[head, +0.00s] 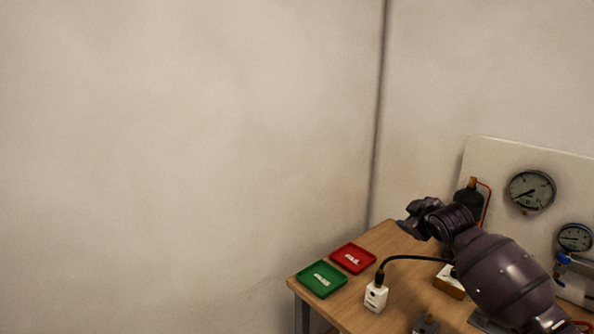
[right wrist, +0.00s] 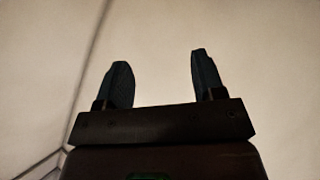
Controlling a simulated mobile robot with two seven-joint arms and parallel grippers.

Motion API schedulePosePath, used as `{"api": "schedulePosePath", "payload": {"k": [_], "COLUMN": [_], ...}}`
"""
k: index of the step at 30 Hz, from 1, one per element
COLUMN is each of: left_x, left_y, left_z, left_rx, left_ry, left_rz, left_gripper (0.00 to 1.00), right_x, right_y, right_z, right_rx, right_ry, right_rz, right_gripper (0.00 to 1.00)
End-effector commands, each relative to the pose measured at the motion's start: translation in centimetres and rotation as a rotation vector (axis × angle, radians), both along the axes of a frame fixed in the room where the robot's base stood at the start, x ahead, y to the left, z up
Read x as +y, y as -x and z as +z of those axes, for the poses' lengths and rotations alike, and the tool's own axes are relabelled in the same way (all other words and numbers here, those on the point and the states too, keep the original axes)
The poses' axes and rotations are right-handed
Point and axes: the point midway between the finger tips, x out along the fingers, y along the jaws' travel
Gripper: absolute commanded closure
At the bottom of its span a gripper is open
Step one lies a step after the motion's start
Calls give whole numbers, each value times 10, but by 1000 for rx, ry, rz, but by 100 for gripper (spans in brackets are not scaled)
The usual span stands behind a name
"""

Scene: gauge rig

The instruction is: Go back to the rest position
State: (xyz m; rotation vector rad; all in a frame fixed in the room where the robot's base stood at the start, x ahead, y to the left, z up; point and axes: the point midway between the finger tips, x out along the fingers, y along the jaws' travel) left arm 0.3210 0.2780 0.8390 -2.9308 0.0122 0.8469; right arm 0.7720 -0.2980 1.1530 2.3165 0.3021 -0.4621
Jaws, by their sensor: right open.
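My right arm reaches in from the lower right in the head view, above the wooden table. My right gripper (head: 408,222) is at its far end, over the back part of the table and pointing left. In the right wrist view the two fingers of the right gripper (right wrist: 158,82) stand apart with nothing between them, facing a bare wall. My left gripper does not show in either view.
The wooden table (head: 376,242) bears a green tray (head: 308,285), a red tray (head: 340,262) and a white box with a black cable (head: 376,297). A panel (head: 480,152) with gauges (head: 531,191) stands behind my arm. The space left of the table is clear.

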Motion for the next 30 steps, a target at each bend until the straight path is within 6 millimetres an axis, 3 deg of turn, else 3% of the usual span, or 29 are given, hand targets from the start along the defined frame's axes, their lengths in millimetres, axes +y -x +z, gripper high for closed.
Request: {"api": "schedulePosePath", "payload": {"k": [1, 6, 12, 23, 30], "left_x": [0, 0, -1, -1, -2], "left_y": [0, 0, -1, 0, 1], "left_z": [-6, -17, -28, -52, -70], "left_rx": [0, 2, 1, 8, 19], "left_ry": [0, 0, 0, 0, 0], "left_rz": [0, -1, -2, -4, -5], "left_gripper": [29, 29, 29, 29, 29], "right_x": [11, 36, 51, 49, 35], "right_y": [14, 60, 122, 248, 343], "right_z": [-25, -78, -137, -241, -319], "right_rx": [-26, -111, -161, -139, -11], "right_ry": [-56, -226, -388, -531, -565], "right_rz": [5, 8, -8, -117, -262], "right_gripper": [37, 37, 37, 37, 37]}}
